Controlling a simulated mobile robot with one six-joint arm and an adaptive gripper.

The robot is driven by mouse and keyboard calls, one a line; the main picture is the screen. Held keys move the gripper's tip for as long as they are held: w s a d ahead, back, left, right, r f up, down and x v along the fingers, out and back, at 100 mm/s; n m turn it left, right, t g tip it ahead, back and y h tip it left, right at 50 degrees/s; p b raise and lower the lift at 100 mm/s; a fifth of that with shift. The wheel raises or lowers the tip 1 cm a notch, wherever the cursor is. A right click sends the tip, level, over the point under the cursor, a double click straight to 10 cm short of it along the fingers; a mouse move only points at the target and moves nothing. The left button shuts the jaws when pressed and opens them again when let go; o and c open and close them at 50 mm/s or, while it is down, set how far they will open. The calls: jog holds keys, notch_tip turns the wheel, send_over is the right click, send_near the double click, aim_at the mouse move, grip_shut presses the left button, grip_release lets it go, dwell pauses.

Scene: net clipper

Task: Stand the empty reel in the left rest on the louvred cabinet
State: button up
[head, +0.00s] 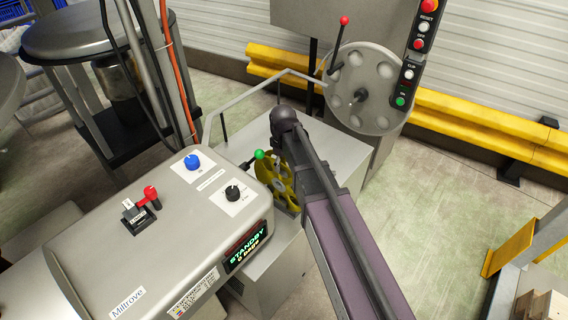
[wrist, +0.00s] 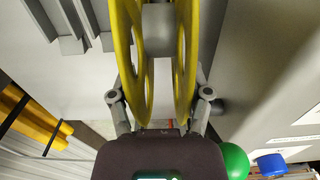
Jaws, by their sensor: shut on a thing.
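The empty reel has yellow flanges with round holes and a bare grey hub. In the wrist view the reel (wrist: 139,60) fills the upper middle, flanges upright to either side of the hub. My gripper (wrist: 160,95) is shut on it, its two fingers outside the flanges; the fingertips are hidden. In the head view the reel (head: 271,170) shows partly behind my arm, over the grey cabinet (head: 240,142). I cannot tell whether it touches the top. Grey angled brackets (wrist: 58,44), perhaps a rest, stand at the upper left of the wrist view, apart from the reel.
A grey control console (head: 200,235) stands close on the left, with a green-knobbed lever (head: 258,155) beside the reel. A bent rail (head: 250,92) runs behind. A large grey disc (head: 365,95) and button panel (head: 413,55) stand beyond. Yellow barriers (head: 480,122) line the wall.

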jog(key=o, duration=1.3)
jog(key=shift+o, duration=0.2)
notch_tip(320, 180, up, 12)
jog(key=p, duration=1.2)
jog(key=shift+r, duration=0.1)
jog(key=shift+d, duration=0.1)
jog(key=s+d+m, duration=0.5)
jog(key=s+d, duration=0.1)
jog(key=d, duration=0.3)
jog(key=s+d+m, duration=0.5)
jog(key=s+d, duration=0.2)
jog(key=d, duration=0.3)
jog(key=shift+d, duration=0.3)
jog(key=shift+s, duration=0.1)
